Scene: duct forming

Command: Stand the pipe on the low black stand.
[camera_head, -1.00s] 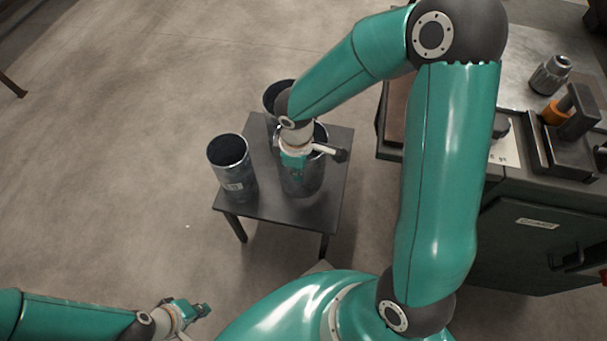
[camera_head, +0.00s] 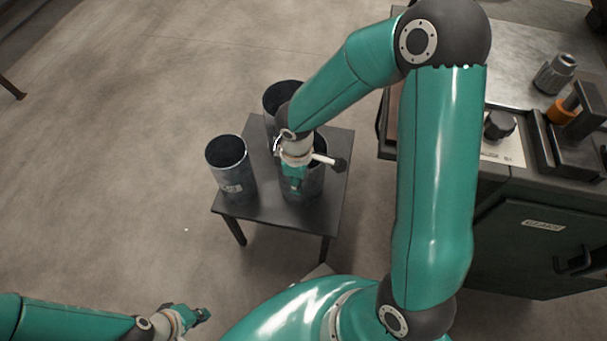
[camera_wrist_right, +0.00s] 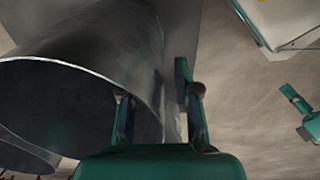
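Three dark grey pipes stand near one another at the low black stand (camera_head: 262,207) in the head view. One pipe (camera_head: 312,185) at the right of the stand is partly hidden by my right gripper (camera_head: 294,183). In the right wrist view this pipe (camera_wrist_right: 105,45) fills the left, its open rim facing the camera. Whether the base touches the stand is hard to tell. My left gripper (camera_head: 200,315) is far off at the bottom left; its fingers are too small to judge.
Another pipe (camera_head: 232,172) stands upright at the stand's left corner, and a third pipe (camera_head: 284,92) is at its back, partly behind my right arm. A dark green cabinet (camera_head: 535,250) with fittings on top is at the right. The floor left of the stand is clear.

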